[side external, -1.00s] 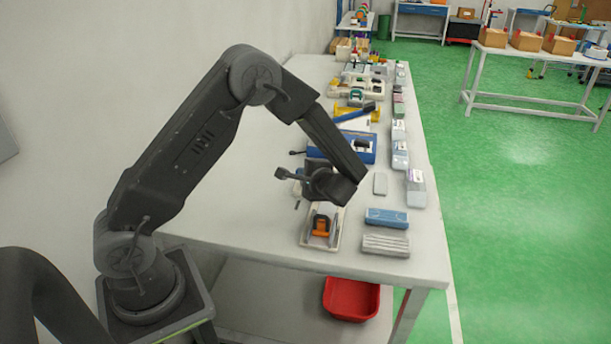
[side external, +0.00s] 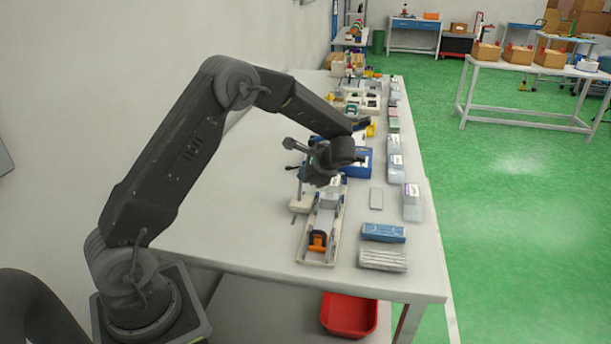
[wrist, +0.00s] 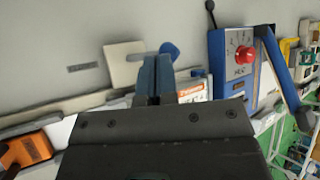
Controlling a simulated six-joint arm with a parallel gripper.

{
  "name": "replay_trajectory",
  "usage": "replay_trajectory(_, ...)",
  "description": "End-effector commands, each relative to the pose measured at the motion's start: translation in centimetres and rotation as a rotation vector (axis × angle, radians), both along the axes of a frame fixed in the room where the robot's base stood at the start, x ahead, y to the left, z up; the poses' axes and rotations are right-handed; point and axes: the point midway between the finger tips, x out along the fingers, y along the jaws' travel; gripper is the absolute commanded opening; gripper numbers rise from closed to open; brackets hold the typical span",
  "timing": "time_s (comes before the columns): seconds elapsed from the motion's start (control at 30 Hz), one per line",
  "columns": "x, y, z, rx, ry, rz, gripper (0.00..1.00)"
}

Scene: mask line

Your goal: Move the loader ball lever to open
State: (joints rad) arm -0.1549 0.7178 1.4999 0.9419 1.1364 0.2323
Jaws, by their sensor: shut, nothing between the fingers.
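My gripper (wrist: 156,62) is shut and empty in the wrist view, fingers side by side. Just beyond the fingertips is a pale square plate (wrist: 122,66) with a blue rounded knob (wrist: 170,49) at its right edge; whether the fingers touch the knob I cannot tell. A black ball-ended lever (wrist: 210,7) sticks out behind a blue box (wrist: 221,75) with a red button. Which of these levers belongs to the loader is not clear. In the side view my wrist hides the fingertips.
A long pale tray (side external: 304,252) with an orange clamp-like part (side external: 318,241) lies on the near side. A blue block (side external: 383,233) and a ribbed grey block (side external: 382,259) lie to its right. More stations line the table farther back. The table's left side is clear.

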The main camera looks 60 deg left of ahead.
Motion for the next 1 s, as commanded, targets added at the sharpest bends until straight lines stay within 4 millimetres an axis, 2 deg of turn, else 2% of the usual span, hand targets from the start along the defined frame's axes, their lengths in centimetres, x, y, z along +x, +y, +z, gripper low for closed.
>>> replay_trajectory(0.47,0.0,0.0,1.6,0.003,-0.002,-0.001,0.00)
replay_trajectory(0.77,0.0,0.0,1.6,0.003,-0.002,-0.001,0.00)
replay_trajectory(0.87,0.1,-0.2,1.9,0.003,-0.003,-0.002,0.00)
replay_trajectory(1.0,0.5,-1.3,3.3,0.003,-0.006,-0.002,0.00)
